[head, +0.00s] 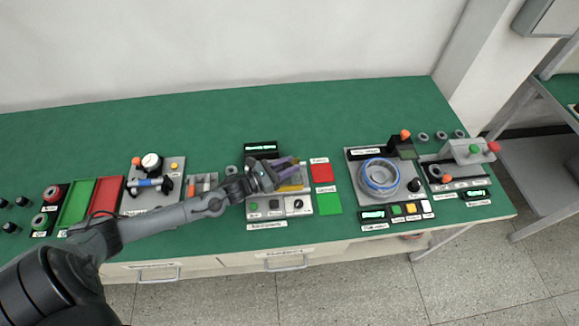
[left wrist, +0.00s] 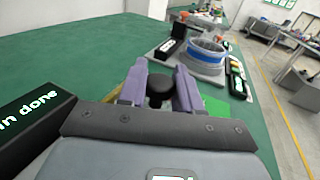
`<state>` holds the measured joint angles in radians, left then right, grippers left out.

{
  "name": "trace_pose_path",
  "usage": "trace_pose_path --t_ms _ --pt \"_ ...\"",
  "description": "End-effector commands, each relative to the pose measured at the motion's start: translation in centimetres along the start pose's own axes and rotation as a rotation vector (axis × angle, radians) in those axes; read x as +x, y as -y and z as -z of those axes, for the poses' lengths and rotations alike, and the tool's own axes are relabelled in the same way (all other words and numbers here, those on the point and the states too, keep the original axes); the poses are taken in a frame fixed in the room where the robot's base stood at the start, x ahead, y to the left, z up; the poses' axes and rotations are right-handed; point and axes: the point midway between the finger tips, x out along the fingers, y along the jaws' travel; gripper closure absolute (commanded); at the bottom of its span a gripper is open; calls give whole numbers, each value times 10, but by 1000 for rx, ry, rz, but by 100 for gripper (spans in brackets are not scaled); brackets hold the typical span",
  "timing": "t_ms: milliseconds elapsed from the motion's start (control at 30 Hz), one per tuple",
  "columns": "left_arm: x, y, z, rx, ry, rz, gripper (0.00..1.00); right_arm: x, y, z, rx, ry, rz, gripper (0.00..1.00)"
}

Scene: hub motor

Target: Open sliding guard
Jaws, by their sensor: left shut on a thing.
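My left gripper (head: 288,167) reaches in from the left over a grey test station (head: 272,208) at the middle of the bench. In the left wrist view, the purple fingers of this gripper (left wrist: 160,92) are shut on a black knob (left wrist: 159,88). A yellowish, see-through panel (head: 292,184), which looks like the sliding guard, shows just below the fingers in the head view. The gripper and arm hide part of it, so how far it is open cannot be told. My right gripper is in neither view.
A black display box (head: 261,147) stands behind the gripper. Red (head: 321,173) and green (head: 329,203) pads lie to its right. Further right is a fixture with a blue-and-white ring (head: 379,176). Trays (head: 78,203) lie at left; the bench's back is clear.

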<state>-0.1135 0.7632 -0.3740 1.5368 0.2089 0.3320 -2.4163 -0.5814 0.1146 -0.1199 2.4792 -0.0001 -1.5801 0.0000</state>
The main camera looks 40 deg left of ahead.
Motion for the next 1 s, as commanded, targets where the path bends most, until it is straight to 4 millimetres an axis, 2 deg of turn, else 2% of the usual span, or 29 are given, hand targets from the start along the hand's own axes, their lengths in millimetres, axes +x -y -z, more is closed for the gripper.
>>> trace_pose_path --t_ms 100,133,233,533,667,767,1000 --pt "2 1 -6 0 13 3 100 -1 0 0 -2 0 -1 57" --pt "2 1 -6 0 14 3 62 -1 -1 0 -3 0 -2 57" --pt "2 1 -6 0 12 3 47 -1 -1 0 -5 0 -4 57" --pt "0 0 -3 0 7 2 46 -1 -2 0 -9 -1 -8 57" --pt "-6 0 -2 -1 4 2 46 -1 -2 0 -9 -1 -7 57" --pt "-17 0 -2 0 3 2 46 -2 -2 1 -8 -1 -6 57" --pt "-55 1 -2 0 3 3 46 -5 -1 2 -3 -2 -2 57"
